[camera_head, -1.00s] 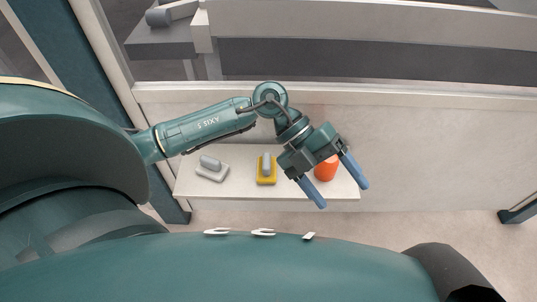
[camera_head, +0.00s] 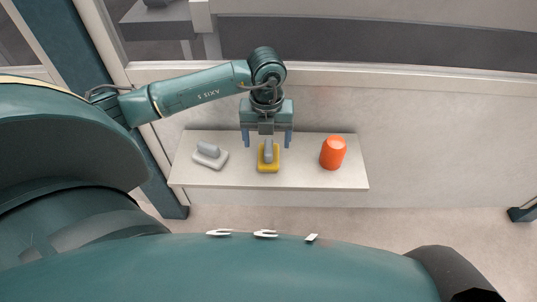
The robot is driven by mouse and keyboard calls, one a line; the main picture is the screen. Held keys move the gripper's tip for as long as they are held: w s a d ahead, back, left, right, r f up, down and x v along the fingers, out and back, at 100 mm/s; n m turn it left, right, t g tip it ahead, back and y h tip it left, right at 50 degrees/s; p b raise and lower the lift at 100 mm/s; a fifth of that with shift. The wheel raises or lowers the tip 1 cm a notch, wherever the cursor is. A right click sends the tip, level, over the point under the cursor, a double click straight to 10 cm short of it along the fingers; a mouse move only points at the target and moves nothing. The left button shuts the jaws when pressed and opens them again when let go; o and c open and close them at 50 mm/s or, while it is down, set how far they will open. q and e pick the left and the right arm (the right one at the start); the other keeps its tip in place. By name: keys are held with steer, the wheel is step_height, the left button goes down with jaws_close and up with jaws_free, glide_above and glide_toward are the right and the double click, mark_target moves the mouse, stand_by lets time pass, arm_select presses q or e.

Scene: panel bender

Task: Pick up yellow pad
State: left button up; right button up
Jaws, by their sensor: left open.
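The yellow pad (camera_head: 268,166) lies on the white shelf (camera_head: 225,178), near its middle, with a grey handle (camera_head: 268,149) standing on top. My left gripper (camera_head: 267,143) points toward the shelf right at the pad. Its two blue fingers are spread wide, one on each side of the handle, with nothing seen between them but the handle. Whether the fingers are level with the handle or above it I cannot tell. My right gripper is not in view.
A white pad with a grey handle (camera_head: 210,154) lies to the left on the shelf. An orange cylinder (camera_head: 333,152) stands to the right. The shelf is clear between these things. A pale panel wall (camera_head: 430,130) rises behind the shelf.

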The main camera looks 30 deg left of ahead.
arm_select(q)
steer(key=f, duration=0.2)
steer(key=f+b, duration=0.1)
steer(key=f, duration=0.1)
steer(key=shift+w+d+f, duration=0.1)
steer(key=shift+d+f, duration=0.1)
steer(key=shift+f, duration=0.4)
steer(key=shift+c, duration=0.9)
steer(key=c, duration=0.7)
steer(key=shift+c, duration=0.8)
steer(key=shift+r, duration=0.1)
